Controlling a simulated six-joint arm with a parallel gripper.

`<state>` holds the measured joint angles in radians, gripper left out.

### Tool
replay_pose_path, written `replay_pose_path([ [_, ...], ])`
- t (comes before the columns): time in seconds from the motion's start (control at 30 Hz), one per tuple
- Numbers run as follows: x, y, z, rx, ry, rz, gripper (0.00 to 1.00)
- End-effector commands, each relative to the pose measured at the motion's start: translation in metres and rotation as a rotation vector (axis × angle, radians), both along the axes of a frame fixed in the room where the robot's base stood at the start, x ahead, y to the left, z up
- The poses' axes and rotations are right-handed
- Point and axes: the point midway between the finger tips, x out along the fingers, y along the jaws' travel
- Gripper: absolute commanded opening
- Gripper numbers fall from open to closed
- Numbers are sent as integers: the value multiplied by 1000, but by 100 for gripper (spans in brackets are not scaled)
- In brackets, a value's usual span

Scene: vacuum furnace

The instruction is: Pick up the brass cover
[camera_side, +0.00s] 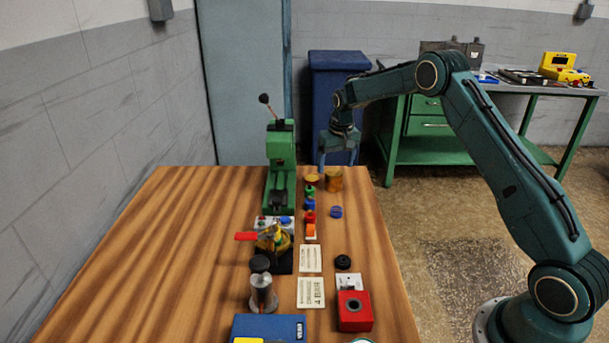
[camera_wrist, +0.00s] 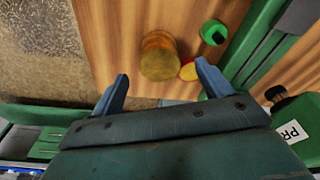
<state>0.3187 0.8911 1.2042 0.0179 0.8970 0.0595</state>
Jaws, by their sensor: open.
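A brass-coloured cylinder (camera_side: 334,181), which looks like the brass cover, stands at the far end of the wooden table in the side view. It also shows in the wrist view (camera_wrist: 158,56), in the gap ahead of the fingers. A flatter brass-orange disc (camera_side: 312,180) lies just left of it; in the wrist view a small yellow and red piece (camera_wrist: 189,71) shows near the right finger. My gripper (camera_side: 337,162) is open and empty, pointing down above the far table edge. Its two blue fingers (camera_wrist: 161,72) are apart, with the cylinder between and beyond them.
A green press (camera_side: 280,170) stands close left of the gripper. A green cup-like piece (camera_wrist: 213,32) lies near the cylinder. A row of small coloured parts (camera_side: 310,205) runs toward the camera, with a blue ring (camera_side: 336,212) beside it. The table's left side is clear.

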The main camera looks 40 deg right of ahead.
Motion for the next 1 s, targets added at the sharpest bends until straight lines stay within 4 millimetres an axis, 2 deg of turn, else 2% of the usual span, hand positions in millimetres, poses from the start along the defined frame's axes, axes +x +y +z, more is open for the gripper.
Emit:
replay_pose_path([
  [0.37, 1, 0, -8, 0, 1, 0, 78],
  [0.73, 6, -3, -47, 1, 2, 0, 78],
  [1.0, 7, -4, -55, 0, -1, 0, 78],
])
